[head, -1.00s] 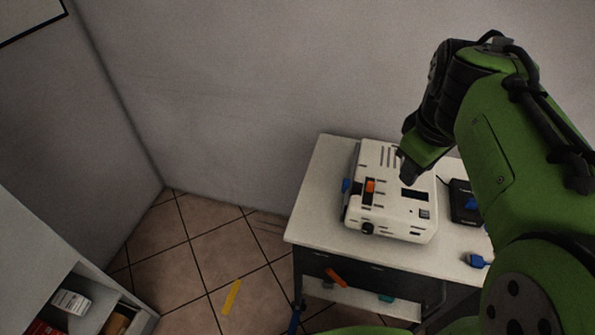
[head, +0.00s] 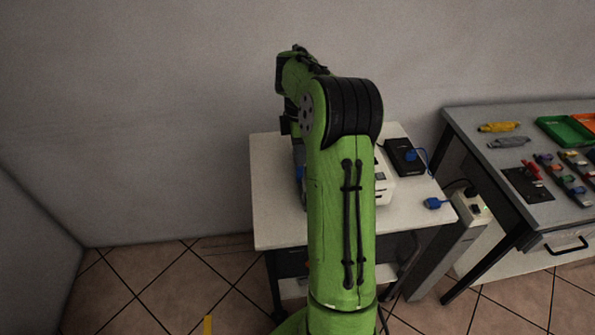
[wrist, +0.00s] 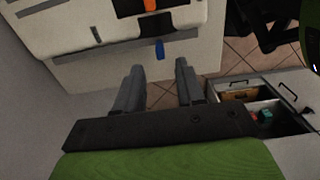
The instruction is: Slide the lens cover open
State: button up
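A white box-shaped device (head: 384,188) stands on the small white table, mostly hidden behind my arm in the head view. In the wrist view the device (wrist: 60,28) fills the upper left, with dark slots and an orange tab (wrist: 150,5) at the top edge. A blue tab (wrist: 159,49) sticks out from its near side. I cannot tell for sure which part is the lens cover. My gripper (wrist: 160,76) is open and empty, its two fingers apart, with the blue tab ahead of the gap and not between them. The fingers are hidden in the head view.
The small white table (head: 272,215) has a black box (head: 404,157) and a blue plug (head: 434,203) on its right. A grey workbench (head: 470,125) with trays and tools stands further right. A cabinet with an open compartment (wrist: 265,112) shows in the wrist view.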

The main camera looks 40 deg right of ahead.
aim_at(300, 167)
notch_tip(300, 167, down, 6)
jog(key=shift+r+b, duration=0.15)
jog(key=shift+b, duration=0.65)
grip_shut()
dwell(0.8)
